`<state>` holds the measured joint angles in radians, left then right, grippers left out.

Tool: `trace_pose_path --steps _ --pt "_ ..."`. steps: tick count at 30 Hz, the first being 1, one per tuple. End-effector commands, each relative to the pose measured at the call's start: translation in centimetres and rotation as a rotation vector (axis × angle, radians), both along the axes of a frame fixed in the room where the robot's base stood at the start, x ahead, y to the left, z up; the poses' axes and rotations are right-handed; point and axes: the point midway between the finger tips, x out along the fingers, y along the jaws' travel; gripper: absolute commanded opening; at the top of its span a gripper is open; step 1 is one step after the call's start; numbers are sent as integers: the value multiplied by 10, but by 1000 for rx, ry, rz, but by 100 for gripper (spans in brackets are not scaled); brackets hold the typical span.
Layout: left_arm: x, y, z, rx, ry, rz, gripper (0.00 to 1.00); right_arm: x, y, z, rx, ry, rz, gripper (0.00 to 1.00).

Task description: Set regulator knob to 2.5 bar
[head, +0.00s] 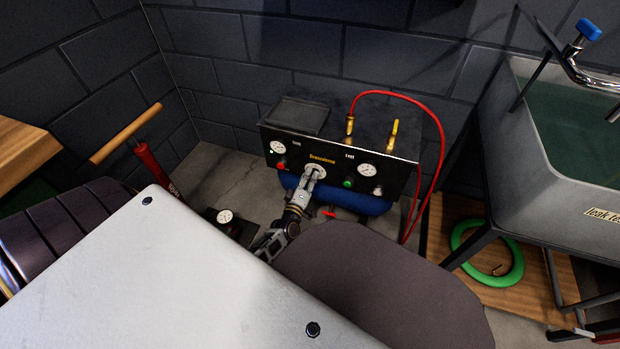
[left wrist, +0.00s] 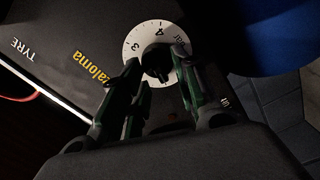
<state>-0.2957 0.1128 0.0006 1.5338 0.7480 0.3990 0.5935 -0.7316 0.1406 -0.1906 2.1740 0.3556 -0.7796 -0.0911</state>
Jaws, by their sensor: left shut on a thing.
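The regulator's white dial ring (head: 321,168) sits in the middle of the black compressor panel (head: 335,178) in the head view. In the left wrist view the dial ring (left wrist: 133,42) shows the figures 3 and 4 and the word "bar", upside down. The dark regulator knob (left wrist: 155,66) is at the ring's centre. My left gripper (head: 313,176) reaches the panel and is shut on the knob, with one finger on each side of it in the left wrist view (left wrist: 157,64). The fingers hide the lower part of the ring, and I cannot read the setting. My right gripper is not in view.
Round gauges flank the dial at left (head: 277,147) and right (head: 367,170). A red button (head: 282,165) and a green button (head: 347,183) are on the panel. A red hose (head: 437,130) loops over the right side. A sink (head: 570,160) stands at right, a red pump (head: 148,165) at left.

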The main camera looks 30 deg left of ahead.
Motion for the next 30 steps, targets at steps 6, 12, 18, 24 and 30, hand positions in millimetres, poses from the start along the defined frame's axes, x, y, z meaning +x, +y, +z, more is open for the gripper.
trace_pose_path --steps 6,12,18,24,30 --pt "2 -3 3 -1 -5 -5 7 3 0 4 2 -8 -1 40" --pt "3 -3 4 0 -7 -5 7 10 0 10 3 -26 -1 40" --pt "4 -3 5 0 -9 -4 7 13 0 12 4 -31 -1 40" --pt "5 -3 6 1 -11 -5 7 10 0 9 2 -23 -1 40" --pt "5 -3 7 1 -12 -5 7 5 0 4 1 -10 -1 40"
